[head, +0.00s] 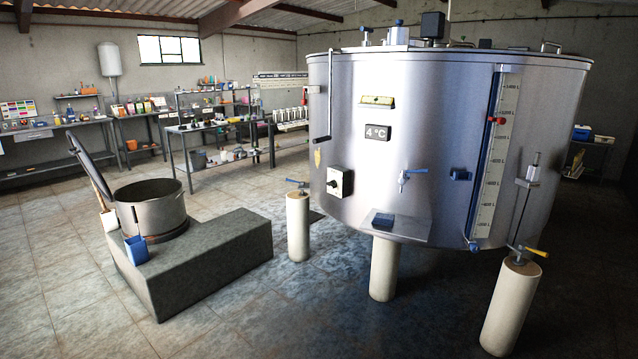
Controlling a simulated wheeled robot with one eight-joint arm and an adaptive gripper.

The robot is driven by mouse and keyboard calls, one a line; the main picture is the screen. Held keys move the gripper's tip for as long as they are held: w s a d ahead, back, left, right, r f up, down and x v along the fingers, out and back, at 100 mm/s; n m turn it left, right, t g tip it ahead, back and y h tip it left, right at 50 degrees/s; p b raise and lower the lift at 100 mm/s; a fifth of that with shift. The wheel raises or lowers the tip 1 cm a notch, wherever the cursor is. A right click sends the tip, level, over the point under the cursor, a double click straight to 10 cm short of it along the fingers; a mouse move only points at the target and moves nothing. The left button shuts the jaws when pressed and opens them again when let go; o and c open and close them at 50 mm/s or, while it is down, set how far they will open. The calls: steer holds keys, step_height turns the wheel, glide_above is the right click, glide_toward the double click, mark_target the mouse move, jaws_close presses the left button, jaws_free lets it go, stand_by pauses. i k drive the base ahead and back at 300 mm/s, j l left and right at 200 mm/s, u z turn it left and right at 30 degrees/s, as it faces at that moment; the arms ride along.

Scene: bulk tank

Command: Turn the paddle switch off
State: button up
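The likely paddle switch (340,182) is a pale box with a dark rotary knob. It is mounted low on the left front of the large steel bulk tank (440,120). The knob's exact position is too small to read. My gripper is not in view.
A blue-handled tap (404,179) and a small metal shelf (400,227) are right of the switch. A pale post (297,228) with a valve stands just below left of it. A concrete block (205,265) bears a pot (150,207).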

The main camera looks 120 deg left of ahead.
mark_target(332, 183)
steer(key=u, duration=3.9)
steer(key=i+u, duration=0.2)
steer(key=i, duration=0.25)
steer(key=i+u, duration=0.2)
steer(key=i, duration=0.25)
steer(key=i+l+u, duration=0.2)
steer(key=i, duration=0.2)
steer(key=i+l+u, duration=0.2)
steer(key=i, duration=0.25)
steer(key=i+l+u, duration=0.25)
steer(key=i, duration=0.15)
steer(key=i+j, duration=0.05)
steer(key=j, duration=0.05)
